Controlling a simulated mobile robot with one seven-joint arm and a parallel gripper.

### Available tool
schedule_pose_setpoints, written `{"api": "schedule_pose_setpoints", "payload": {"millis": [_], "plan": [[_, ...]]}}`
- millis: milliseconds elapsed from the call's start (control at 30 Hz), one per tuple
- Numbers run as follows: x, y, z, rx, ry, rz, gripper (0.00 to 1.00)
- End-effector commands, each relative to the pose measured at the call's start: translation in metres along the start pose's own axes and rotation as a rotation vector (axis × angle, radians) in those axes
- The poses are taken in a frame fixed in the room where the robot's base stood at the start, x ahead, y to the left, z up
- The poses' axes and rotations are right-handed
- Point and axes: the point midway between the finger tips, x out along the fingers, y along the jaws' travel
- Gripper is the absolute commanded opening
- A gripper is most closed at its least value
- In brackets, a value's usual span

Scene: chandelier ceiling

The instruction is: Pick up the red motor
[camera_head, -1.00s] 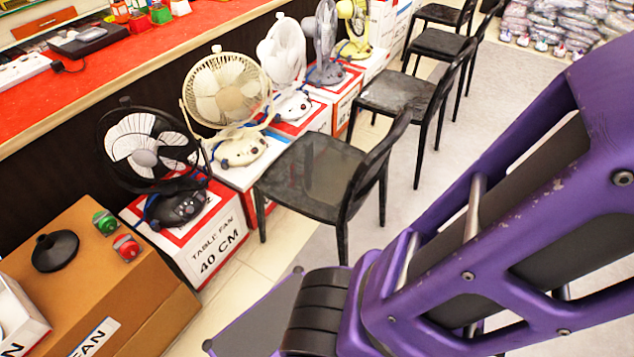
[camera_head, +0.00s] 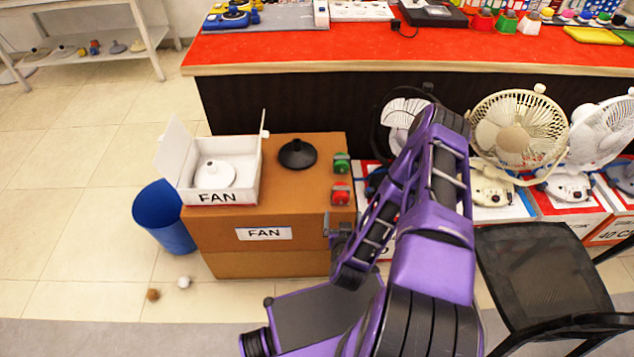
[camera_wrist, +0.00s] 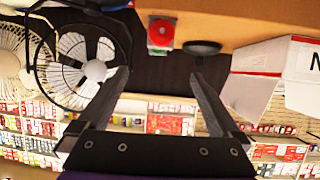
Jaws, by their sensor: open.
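The red motor (camera_head: 341,195) lies on the right edge of the brown cardboard box top (camera_head: 235,228), in front of a similar green motor (camera_head: 342,163). In the wrist view, which looks upside down, the red motor (camera_wrist: 160,33) shows near the top centre, beyond the fingertips. My gripper (camera_wrist: 158,75) is open, with nothing between its two dark fingers. In the head view my gripper (camera_head: 338,228) is by the box's right side, just in front of the red motor and apart from it as far as I can tell; my arm partly hides it.
A black cone-shaped base (camera_head: 297,154) and an open white FAN carton (camera_head: 222,175) stand on the box. A blue bin (camera_head: 165,220) is left of it. Boxed table fans (camera_head: 518,125) and a black chair (camera_head: 540,275) are to the right. A red counter (camera_head: 400,47) runs behind.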

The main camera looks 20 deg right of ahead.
Motion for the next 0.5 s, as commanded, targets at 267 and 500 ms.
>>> {"api": "schedule_pose_setpoints", "payload": {"millis": [267, 500], "plan": [[0.025, 0.008, -0.005, 0.012, 0.015, 0.022, 1.0], [0.078, 0.009, -0.005, 0.013, 0.016, 0.021, 1.0]]}}
